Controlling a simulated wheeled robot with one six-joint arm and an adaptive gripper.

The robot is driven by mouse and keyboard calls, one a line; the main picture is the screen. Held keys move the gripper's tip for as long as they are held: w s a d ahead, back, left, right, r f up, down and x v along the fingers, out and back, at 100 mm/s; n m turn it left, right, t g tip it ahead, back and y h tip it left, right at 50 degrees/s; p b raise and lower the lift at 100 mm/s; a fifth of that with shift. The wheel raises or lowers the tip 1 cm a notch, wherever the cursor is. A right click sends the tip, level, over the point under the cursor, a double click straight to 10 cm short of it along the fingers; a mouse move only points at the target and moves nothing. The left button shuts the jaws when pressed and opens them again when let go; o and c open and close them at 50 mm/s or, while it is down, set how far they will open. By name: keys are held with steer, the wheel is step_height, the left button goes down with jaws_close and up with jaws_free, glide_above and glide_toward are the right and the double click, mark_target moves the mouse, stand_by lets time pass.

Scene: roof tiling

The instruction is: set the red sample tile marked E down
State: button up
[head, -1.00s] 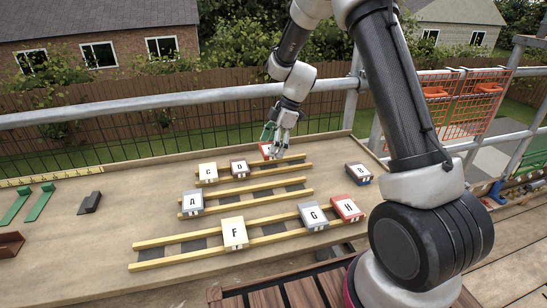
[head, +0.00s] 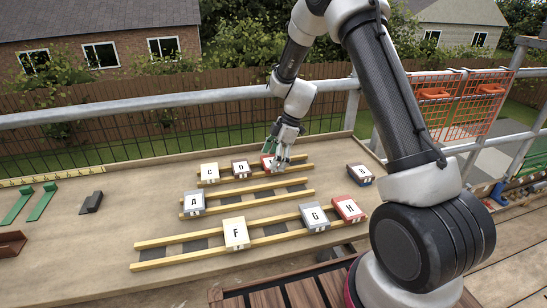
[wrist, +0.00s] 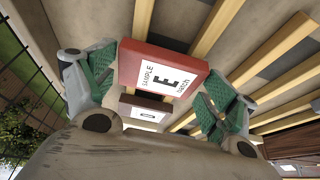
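The red tile marked E (wrist: 160,70) is between the two green-padded fingers of my gripper (wrist: 164,66) in the wrist view. The pads meet its two ends near the fingertips, so my gripper looks shut on it. In the head view, the red tile (head: 267,161) is partly hidden by my gripper (head: 276,162). It is at the back battens (head: 299,159), to the right of tile D (head: 241,169). Its underside is hidden, so I cannot tell whether it fully rests on the wood.
Tile C (head: 209,173) stands left of D. Tiles A (head: 194,203), F (head: 236,234), G (head: 315,217) and H (head: 349,208) are on the nearer battens. Tile B (head: 360,174) lies on the board at the right. A metal rail (head: 150,103) runs behind.

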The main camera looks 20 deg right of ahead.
steer(key=shift+o, duration=0.4)
steer(key=shift+r, duration=0.1)
steer(key=shift+r, duration=0.3)
steer(key=v, duration=1.2)
steer(key=s+d+r+m+t+h, duration=0.1)
steer(key=s+d+r+m, duration=0.1)
steer(key=s+r+m, duration=0.35)
steer(key=s+d+r+m+t+h, duration=0.1)
steer(key=s+d+r+m, duration=0.15)
steer(key=s+r, duration=0.6)
steer(key=s+d+m+t+h, duration=0.1)
steer(key=s+d+m, duration=0.2)
steer(key=s, duration=0.7)
steer(key=s+d+r+m+t+h, duration=0.1)
steer(key=s+d+m, duration=0.2)
steer(key=s+m, duration=0.4)
steer(key=s, duration=0.3)
steer(key=shift+r, duration=0.25)
